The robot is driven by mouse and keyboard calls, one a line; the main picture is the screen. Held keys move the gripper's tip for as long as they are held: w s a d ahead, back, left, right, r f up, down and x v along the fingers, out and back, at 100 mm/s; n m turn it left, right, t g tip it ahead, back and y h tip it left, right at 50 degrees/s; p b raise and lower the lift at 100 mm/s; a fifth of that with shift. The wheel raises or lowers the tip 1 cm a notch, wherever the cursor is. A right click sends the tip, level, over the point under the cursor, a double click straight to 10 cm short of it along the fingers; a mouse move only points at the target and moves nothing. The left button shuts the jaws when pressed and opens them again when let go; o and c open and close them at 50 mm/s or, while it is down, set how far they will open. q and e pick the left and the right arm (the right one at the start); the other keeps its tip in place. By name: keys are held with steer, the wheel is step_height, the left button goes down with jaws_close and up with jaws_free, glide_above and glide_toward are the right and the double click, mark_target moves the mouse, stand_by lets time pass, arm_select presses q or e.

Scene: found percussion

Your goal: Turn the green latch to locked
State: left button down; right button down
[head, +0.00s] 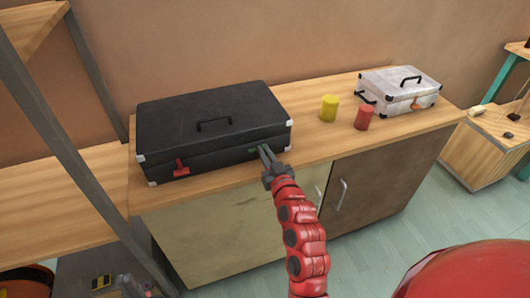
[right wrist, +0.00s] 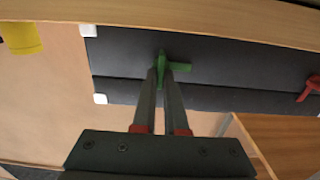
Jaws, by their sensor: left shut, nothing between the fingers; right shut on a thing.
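A black case (head: 207,135) lies on the wooden counter. Its green latch (head: 254,150) is on the front face near the right end. In the right wrist view the green latch (right wrist: 178,66) has an upright part and a lever pointing to picture right. My right gripper (head: 266,153) reaches the case front and is shut on the green latch; its fingertips (right wrist: 163,74) cover part of it. A red latch (head: 181,167) sits on the same face near the left end and shows in the right wrist view (right wrist: 310,88).
A yellow cylinder (head: 329,108) and a red cylinder (head: 364,117) stand right of the case. A white case (head: 400,88) is further right on the counter (head: 320,147). A grey post (head: 65,140) rises at the left. Cabinet doors with handles are below.

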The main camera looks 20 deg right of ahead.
steer(key=shift+m, duration=0.4)
steer(key=m, duration=0.3)
steer(key=shift+d+m, duration=0.25)
steer(key=shift+m, duration=0.05)
steer(key=m, duration=0.4)
steer(key=shift+d+f+m+b, duration=0.1)
steer(key=shift+d+m+b, duration=0.1)
steer(key=shift+m+b, duration=0.15)
steer(key=m, duration=0.5)
steer(key=shift+d+f, duration=0.15)
steer(key=shift+f, duration=0.1)
steer(key=shift+f+m, duration=0.15)
steer(key=shift+m, duration=1.8)
steer(key=c, duration=1)
jaws_free()
steer(key=shift+o, duration=0.2)
